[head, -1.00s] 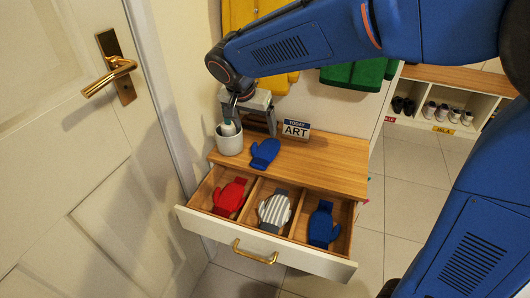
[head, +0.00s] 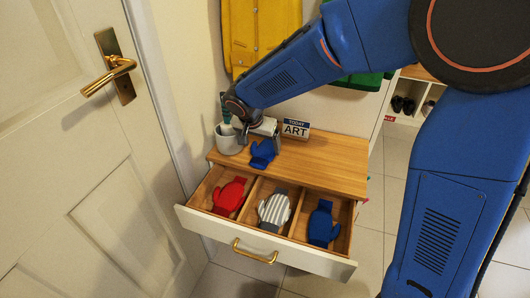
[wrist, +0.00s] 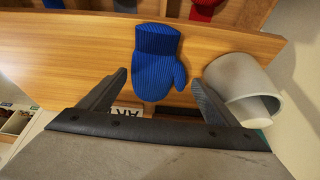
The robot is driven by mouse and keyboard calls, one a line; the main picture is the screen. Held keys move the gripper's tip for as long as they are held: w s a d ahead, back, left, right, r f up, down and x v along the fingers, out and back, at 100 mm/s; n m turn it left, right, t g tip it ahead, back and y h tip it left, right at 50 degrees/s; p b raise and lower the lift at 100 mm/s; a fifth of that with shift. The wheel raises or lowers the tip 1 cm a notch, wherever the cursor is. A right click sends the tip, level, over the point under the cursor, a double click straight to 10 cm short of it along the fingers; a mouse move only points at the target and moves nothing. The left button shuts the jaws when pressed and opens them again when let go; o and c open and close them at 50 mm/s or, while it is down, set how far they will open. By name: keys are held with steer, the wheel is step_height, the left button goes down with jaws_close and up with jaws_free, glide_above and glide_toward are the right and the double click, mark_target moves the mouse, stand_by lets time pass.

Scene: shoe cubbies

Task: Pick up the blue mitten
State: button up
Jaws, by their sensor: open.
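A blue mitten (head: 262,154) lies on the wooden top of the cabinet, beside the grey cup. In the wrist view the blue mitten (wrist: 156,62) lies between and beyond my two fingertips, its cuff pointing away from me. A second blue mitten (head: 322,224) lies in the right compartment of the open drawer. My gripper (wrist: 158,85) is open and empty, with one finger on each side of the mitten on the top. In the head view my gripper (head: 262,136) is just above that mitten, and its fingers are partly hidden.
The grey cup (head: 228,140) stands close to the gripper; in the wrist view it is beside the right finger. An ART sign (head: 295,129) stands behind. The open drawer (head: 205,226) holds a red mitten (head: 229,196) and a striped mitten (head: 274,208). The top's right side is clear.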

steer(key=shift+x, duration=0.85)
steer(key=c, duration=0.8)
